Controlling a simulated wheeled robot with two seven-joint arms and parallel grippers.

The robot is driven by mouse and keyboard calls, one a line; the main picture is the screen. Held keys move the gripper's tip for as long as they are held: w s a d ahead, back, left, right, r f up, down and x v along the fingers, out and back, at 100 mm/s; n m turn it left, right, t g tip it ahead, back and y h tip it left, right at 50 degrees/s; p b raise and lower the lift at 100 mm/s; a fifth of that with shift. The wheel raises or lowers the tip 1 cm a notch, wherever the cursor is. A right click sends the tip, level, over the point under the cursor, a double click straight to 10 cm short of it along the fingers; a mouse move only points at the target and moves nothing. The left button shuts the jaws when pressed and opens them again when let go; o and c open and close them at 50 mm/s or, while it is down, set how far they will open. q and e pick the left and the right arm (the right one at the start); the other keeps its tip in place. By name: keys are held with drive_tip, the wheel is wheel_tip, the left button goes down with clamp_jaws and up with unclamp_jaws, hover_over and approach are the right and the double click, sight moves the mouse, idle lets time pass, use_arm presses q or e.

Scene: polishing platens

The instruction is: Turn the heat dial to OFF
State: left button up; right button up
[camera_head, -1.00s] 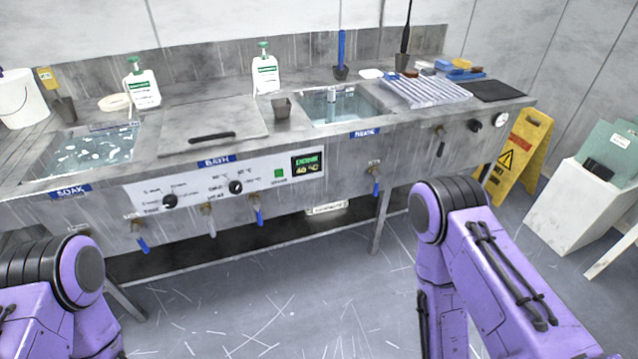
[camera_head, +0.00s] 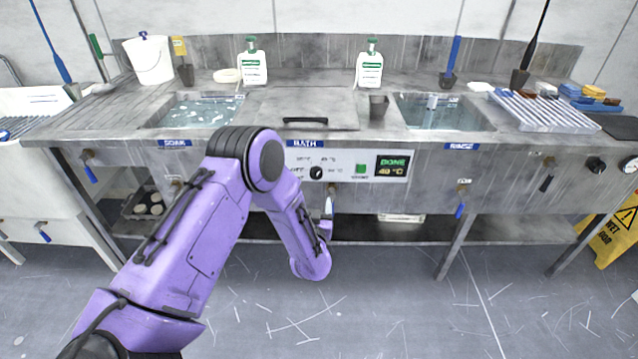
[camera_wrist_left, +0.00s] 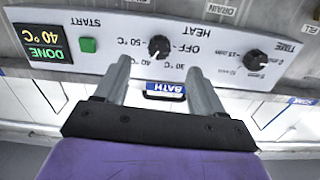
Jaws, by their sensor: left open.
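The heat dial (camera_wrist_left: 159,46) is a round black knob on the white control panel, seen upside down in the left wrist view between the OFF, 30, 40 and 50 °C marks. Its pointer is too small to read surely. It also shows in the head view (camera_head: 316,173). My left gripper (camera_wrist_left: 160,68) is open, with its two grey fingers to either side below the dial in the picture and nothing seen between them. In the head view my arm hides part of the panel, and the fingers are hard to make out. My right gripper is out of view.
A second black dial, TIME (camera_wrist_left: 257,59), and a green START button (camera_wrist_left: 88,45) flank the heat dial. The display (camera_wrist_left: 45,42) reads DONE, 40 °C. The bath lid handle (camera_head: 305,121) is above the panel; blue-levered valves (camera_head: 461,205) stick out below the counter.

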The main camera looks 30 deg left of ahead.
sight(316, 176)
use_arm(q)
drive_tip(key=shift+y, duration=0.3)
drive_tip(key=x, duration=0.7)
drive_tip(key=r+x, duration=0.1)
drive_tip(key=x, duration=0.3)
drive_tip(key=shift+w, duration=0.1)
drive_tip(key=shift+c, duration=0.3)
drive_tip(key=c, duration=1)
